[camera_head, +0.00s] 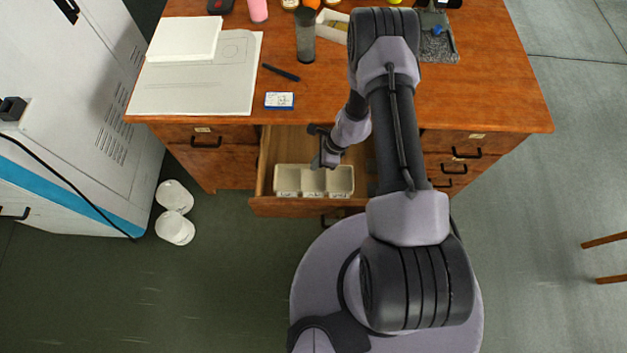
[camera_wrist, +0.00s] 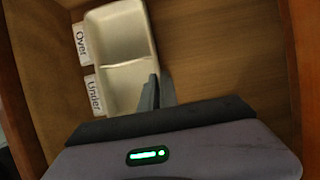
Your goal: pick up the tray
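The tray (camera_head: 300,169) is a cream box with three compartments in a row. It lies against the front of the open desk drawer, with white labels on its front side. In the wrist view the tray (camera_wrist: 118,17) shows the labels "Over" and "Under"; its third compartment is hidden behind my gripper. My gripper (camera_head: 318,165) points down at the tray's back wall, right of its middle. In the wrist view its two grey fingers (camera_wrist: 157,93) are close together at that wall. I cannot tell whether they are touching or gripping it.
The open drawer (camera_head: 290,207) has wooden walls around the tray, with bare floor behind it. The desk top (camera_head: 200,122) overhangs the back of the drawer and holds papers, a dark cylinder (camera_head: 305,38) and a small blue-white box (camera_head: 279,100). Two white rolls (camera_head: 174,227) are on the floor at left.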

